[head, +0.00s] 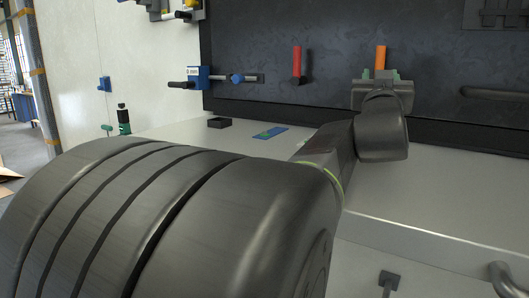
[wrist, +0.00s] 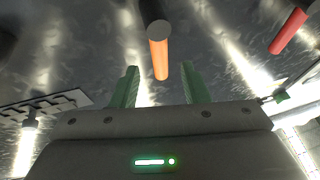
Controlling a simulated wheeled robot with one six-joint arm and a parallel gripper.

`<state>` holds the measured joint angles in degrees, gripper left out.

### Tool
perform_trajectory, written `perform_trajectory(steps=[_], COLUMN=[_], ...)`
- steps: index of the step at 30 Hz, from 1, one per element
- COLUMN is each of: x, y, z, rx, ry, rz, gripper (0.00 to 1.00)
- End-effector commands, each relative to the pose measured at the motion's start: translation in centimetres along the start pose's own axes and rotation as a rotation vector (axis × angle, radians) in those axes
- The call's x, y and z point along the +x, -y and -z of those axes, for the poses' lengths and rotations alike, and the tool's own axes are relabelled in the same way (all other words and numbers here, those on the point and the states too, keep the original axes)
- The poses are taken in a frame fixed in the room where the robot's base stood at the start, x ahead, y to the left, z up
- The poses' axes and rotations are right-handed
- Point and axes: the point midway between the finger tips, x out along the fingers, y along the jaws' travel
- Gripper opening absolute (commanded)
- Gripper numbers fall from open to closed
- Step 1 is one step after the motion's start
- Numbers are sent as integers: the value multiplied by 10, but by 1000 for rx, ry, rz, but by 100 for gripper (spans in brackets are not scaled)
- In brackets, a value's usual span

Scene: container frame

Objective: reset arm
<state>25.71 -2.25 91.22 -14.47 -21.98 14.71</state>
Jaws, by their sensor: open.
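My gripper (wrist: 158,85) is open in the wrist view, with its two green fingers apart and nothing held between them. An orange cylinder with a dark round end (wrist: 159,55) lies beyond the fingertips, roughly in line with the gap. In the head view my gripper (head: 380,76) is in front of the dark panel, and the orange cylinder (head: 380,57) shows just above it. My arm covers the middle and lower part of the head view.
A red handle (head: 297,62) is on the dark panel (head: 340,25), left of the gripper. A blue valve-like fitting (head: 200,78) is farther left. A black box (head: 219,122) and a blue-green card (head: 270,133) lie on the grey ledge (head: 440,185). A dark bar (head: 495,94) is at right.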

Motion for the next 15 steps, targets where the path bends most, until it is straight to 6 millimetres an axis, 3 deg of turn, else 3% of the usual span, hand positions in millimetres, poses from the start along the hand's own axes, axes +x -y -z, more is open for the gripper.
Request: perform_trajectory(steps=[6, 15], x=[40, 71], y=[0, 0], z=[0, 0], rx=[1, 1], ry=[1, 0], rz=[0, 0], gripper=[41, 41])
